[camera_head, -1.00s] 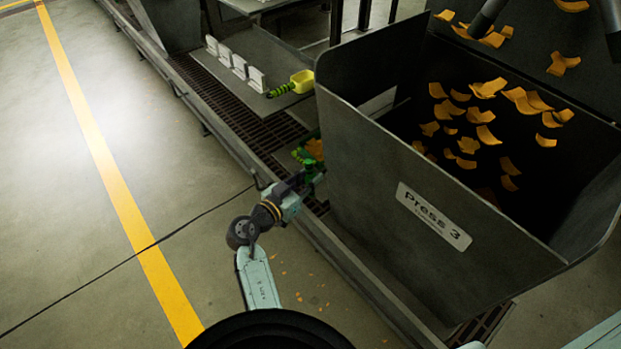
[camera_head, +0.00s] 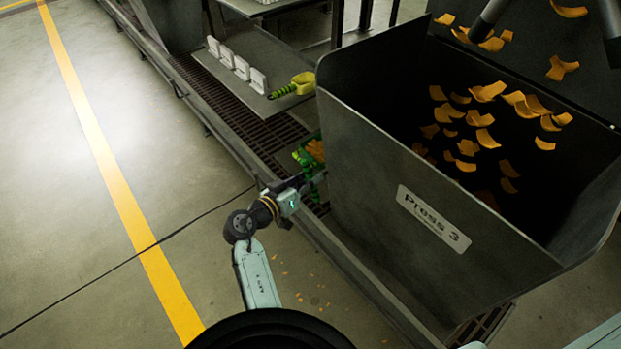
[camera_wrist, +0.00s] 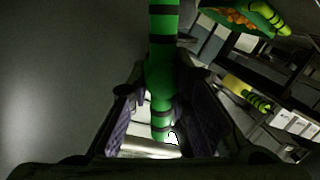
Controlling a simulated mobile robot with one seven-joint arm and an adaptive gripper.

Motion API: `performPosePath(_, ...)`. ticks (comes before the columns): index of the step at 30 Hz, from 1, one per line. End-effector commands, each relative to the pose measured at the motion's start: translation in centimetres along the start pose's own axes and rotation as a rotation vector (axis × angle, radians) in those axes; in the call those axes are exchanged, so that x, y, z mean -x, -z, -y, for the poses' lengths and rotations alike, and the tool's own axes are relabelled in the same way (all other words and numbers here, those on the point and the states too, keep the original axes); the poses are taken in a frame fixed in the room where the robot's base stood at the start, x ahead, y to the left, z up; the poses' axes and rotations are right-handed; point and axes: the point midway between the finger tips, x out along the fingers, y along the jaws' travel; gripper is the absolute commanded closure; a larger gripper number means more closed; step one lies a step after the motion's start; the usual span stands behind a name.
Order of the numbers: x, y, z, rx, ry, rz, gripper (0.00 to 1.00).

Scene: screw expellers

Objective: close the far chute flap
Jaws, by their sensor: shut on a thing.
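My gripper (camera_wrist: 160,112) is shut on a green handle with black bands (camera_wrist: 162,55), which runs up between the fingers in the wrist view. What the far end of this handle belongs to is out of the wrist view. In the head view my gripper (camera_head: 314,181) is low beside the left wall of the Press 3 hopper (camera_head: 375,190), near green parts and orange pieces. A green container with orange pieces (camera_wrist: 240,17) shows at the top of the wrist view. I cannot make out the far chute flap for certain in either view.
A yellow scoop with a green banded handle (camera_head: 302,84) lies on a grey shelf (camera_head: 225,73) beside several white blocks (camera_head: 241,68). The hopper holds orange pieces. A floor grating (camera_head: 240,125) and rail run alongside. The floor at left is clear.

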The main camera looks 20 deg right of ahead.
Motion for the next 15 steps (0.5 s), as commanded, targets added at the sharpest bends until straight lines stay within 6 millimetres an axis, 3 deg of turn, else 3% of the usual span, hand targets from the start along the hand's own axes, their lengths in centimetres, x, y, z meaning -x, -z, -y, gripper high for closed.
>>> performPosePath(3, 0.10, 0.01, 0.18, 0.003, 0.005, -0.002, 1.00)
performPosePath(4, 0.10, 0.01, 0.18, 0.003, 0.005, -0.002, 0.81)
performPosePath(12, 0.05, 0.01, 0.10, 0.001, 0.003, -0.001, 0.63)
performPosePath(15, 0.04, 0.00, 0.07, 0.001, 0.002, -0.001, 0.61)
